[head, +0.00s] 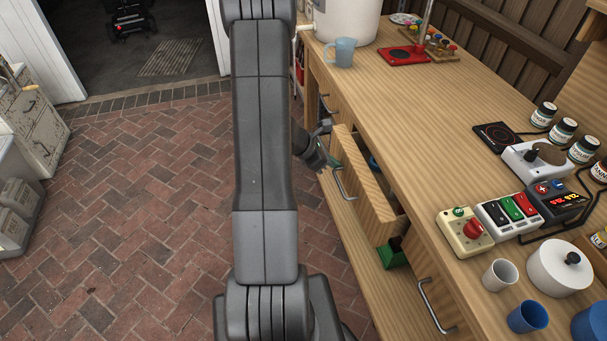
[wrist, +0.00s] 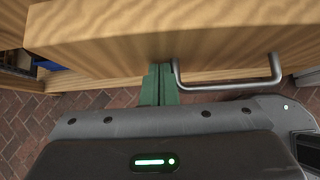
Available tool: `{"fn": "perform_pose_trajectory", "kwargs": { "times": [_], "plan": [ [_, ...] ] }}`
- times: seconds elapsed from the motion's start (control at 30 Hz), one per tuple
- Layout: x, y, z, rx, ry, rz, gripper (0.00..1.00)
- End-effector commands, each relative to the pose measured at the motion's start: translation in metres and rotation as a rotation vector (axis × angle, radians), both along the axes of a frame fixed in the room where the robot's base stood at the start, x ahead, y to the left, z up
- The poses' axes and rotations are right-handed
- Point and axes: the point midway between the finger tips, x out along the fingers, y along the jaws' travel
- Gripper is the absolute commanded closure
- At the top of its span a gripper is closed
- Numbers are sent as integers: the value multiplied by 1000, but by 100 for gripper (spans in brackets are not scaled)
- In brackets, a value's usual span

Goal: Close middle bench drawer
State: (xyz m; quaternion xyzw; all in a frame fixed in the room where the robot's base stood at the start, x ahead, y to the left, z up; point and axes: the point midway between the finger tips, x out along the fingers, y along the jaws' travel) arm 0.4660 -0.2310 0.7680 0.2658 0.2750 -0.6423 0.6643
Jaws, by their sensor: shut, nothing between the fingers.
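The middle bench drawer (head: 362,190) stands pulled out from the wooden bench, with its inside partly in view. Its metal handle (head: 342,186) is on the front. My gripper (head: 331,162) is at the drawer front, near the handle's far end. In the wrist view the green fingers (wrist: 159,84) are together and empty. They point at the wooden drawer front (wrist: 150,38), just left of the handle (wrist: 228,86). They look very close to the wood; I cannot tell whether they touch. My own arm hides part of the floor in the head view.
A green object (head: 392,253) sits below the drawer. Another handle (head: 436,306) is nearer. The brick floor (head: 150,190) is clear.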

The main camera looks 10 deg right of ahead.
Motion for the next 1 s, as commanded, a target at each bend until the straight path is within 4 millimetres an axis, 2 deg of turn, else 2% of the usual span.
{"fn": "perform_pose_trajectory", "kwargs": {
  "times": [0.03, 0.2, 0.4, 0.6, 1.0],
  "plan": [
    [0, -13, -4, 0, -4, -7, 100],
    [1, -46, -3, -1, -3, -4, 100],
    [2, -71, -1, 0, -2, -2, 100],
    [3, -81, 0, -1, -1, -1, 100],
    [4, -84, 2, -5, -2, -4, 100]
  ]
}}
